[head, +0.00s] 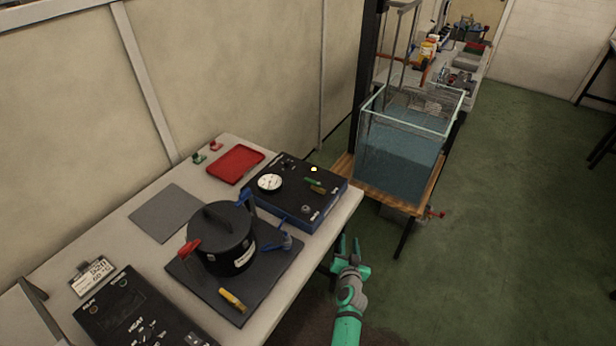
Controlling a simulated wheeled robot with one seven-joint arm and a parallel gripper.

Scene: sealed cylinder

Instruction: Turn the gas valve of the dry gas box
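A black-topped box with blue sides (290,215), which looks like the dry gas box, sits at the right end of the table. A round white gauge (270,182) is on its top left. A green handle (314,183) and an olive-yellow handle (318,190) lie close together on its top right. The labels are too small to read, so I cannot tell which is the gas valve. My green gripper (348,244) is just off the table's right edge, below and right of the box. Its fingers are apart and nothing shows between them.
A black lidded pot (222,240) stands on a dark mat (205,288) left of the box. A red tray (236,165) lies behind. A glass water tank (400,150) on a wooden stand is to the right. Green floor (500,230) is open at right.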

